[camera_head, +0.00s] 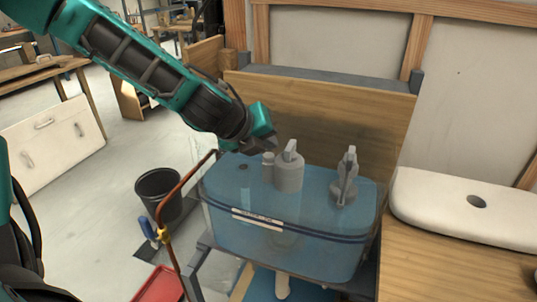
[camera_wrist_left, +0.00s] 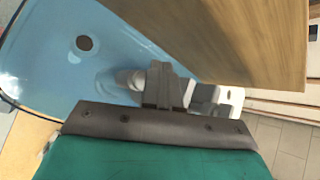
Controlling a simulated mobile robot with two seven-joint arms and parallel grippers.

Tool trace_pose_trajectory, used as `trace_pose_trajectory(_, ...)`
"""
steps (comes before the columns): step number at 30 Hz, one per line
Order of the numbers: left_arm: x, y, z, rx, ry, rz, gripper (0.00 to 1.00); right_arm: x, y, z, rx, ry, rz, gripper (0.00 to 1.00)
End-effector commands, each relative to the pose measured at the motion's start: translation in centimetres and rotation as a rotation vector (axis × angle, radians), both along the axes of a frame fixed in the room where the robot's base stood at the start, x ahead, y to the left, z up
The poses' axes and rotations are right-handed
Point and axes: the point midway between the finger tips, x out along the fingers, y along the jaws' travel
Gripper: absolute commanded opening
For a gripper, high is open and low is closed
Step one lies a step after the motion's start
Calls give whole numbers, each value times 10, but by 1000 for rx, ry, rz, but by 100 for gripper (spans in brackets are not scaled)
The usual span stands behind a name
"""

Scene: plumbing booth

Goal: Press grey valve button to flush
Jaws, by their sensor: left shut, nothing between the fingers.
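The grey flush valve (camera_head: 289,172) stands upright in the clear blue cistern (camera_head: 225,190), with a raised grey piece on its top and a smaller cylinder at its left side. My left gripper (camera_head: 270,146) is shut and empty, just left of the valve's top and above the small cylinder. Whether it touches the valve cannot be told. In the left wrist view the shut fingers (camera_wrist_left: 163,82) hide much of the grey valve (camera_wrist_left: 130,79) behind them. My right gripper is not in view.
A second grey fitting (camera_head: 347,180) stands at the cistern's right. A wooden panel (camera_head: 330,115) rises close behind the cistern. A white lid (camera_head: 440,205) lies on the wooden bench at right. A copper pipe (camera_head: 185,182) and black bucket (camera_head: 158,192) are at left.

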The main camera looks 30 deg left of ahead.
Motion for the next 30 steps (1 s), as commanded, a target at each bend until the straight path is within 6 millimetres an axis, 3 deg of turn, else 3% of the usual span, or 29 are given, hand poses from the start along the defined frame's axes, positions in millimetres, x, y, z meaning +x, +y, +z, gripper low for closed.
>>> trace_pose_trajectory(1, -14, -1, -22, -7, 53, -5, 0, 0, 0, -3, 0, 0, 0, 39)
trace_pose_trajectory(30, -23, -1, -11, -7, 55, -5, 0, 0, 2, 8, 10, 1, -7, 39)
